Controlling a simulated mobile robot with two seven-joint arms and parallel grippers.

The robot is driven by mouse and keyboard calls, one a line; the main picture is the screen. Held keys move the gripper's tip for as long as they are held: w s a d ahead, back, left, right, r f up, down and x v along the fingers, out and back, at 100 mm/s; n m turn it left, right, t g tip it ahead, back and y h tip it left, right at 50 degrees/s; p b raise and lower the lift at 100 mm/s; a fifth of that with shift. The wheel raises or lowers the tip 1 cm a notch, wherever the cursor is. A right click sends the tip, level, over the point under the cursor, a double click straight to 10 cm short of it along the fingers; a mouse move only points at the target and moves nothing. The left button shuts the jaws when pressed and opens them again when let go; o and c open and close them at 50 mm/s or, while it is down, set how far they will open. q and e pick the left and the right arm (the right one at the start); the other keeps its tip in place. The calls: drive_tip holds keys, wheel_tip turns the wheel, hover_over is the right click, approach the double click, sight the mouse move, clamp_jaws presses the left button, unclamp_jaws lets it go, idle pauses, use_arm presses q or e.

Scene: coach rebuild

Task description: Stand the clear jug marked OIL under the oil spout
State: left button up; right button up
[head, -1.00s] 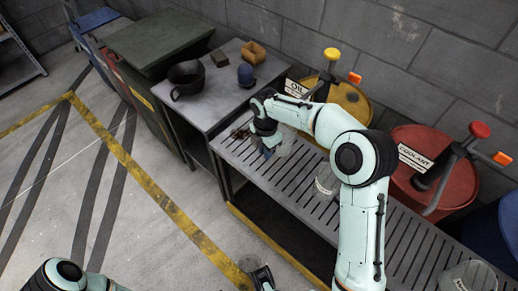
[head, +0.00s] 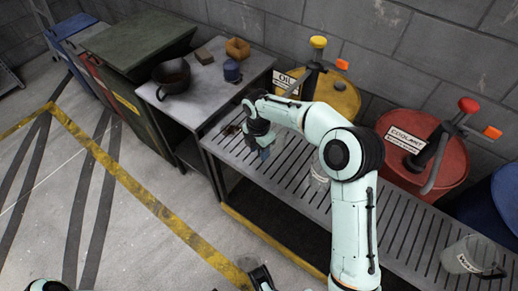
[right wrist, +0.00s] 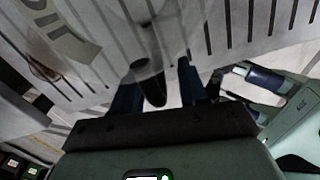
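The yellow drum (head: 345,98) with the OIL sign (head: 286,84) stands behind the slatted bench; its dark spout arm (head: 308,82) slants down behind the sign. My right gripper (head: 264,148) is low over the bench's left part. In the right wrist view, a clear surface with upside-down OIL lettering (right wrist: 62,38) shows at top left. A dark handle (right wrist: 152,90) stands between the blue fingers of my right gripper (right wrist: 158,92), with a gap on its right side. The jug is mostly hidden by my arm in the head view. My left gripper (head: 260,277) is at the bottom edge, partly cut off.
Another clear jug (head: 319,173) stands on the slatted bench (head: 395,232), close to my right forearm. A clear jug with a Water label (head: 466,254) stands at the right end. A red COOLANT drum (head: 440,165) is behind.

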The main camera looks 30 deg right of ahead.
wheel_tip(320, 180, up, 12)
drive_tip(key=shift+w+r+p, duration=0.1)
drive_tip(key=shift+w+p, duration=0.05)
drive_tip(key=shift+p, duration=1.1)
use_arm(q)
drive_tip(key=shift+s+r, duration=0.2)
drive_tip(key=shift+r, duration=0.3)
drive_tip(key=shift+s+r, duration=0.2)
drive_tip(key=shift+r, duration=0.25)
drive_tip(key=shift+s, duration=0.15)
